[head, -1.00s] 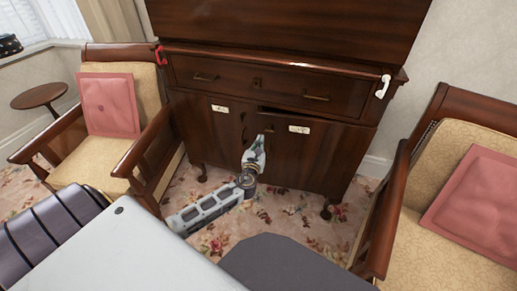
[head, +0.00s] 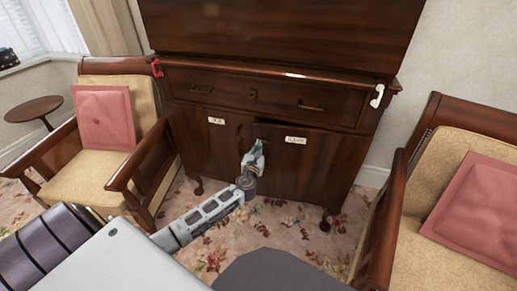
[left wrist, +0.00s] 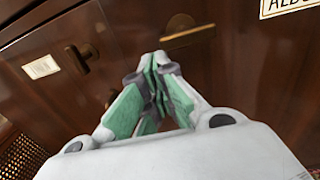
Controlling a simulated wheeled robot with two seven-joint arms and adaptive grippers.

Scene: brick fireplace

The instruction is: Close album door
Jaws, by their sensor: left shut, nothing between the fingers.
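The album door (head: 310,165) is the right-hand door of the dark wooden cabinet. It carries a white label (head: 295,140), partly readable as "ALBU" in the left wrist view (left wrist: 289,5). A dark gap shows along its top edge, so it looks slightly ajar. Its brass handle (left wrist: 187,36) is just beyond my fingertips in the left wrist view. My left gripper (head: 257,146) is shut and empty in front of the door's left edge, near the handle. In the left wrist view its fingertips (left wrist: 157,60) are together; I cannot tell whether they touch the door.
The left cabinet door (head: 205,135) looks closed, with a drawer (head: 250,97) above. A wooden armchair with a pink cushion (head: 103,117) stands left, another armchair (head: 422,150) right. A small round table (head: 33,108) is far left. Patterned carpet (head: 285,225) lies before the cabinet.

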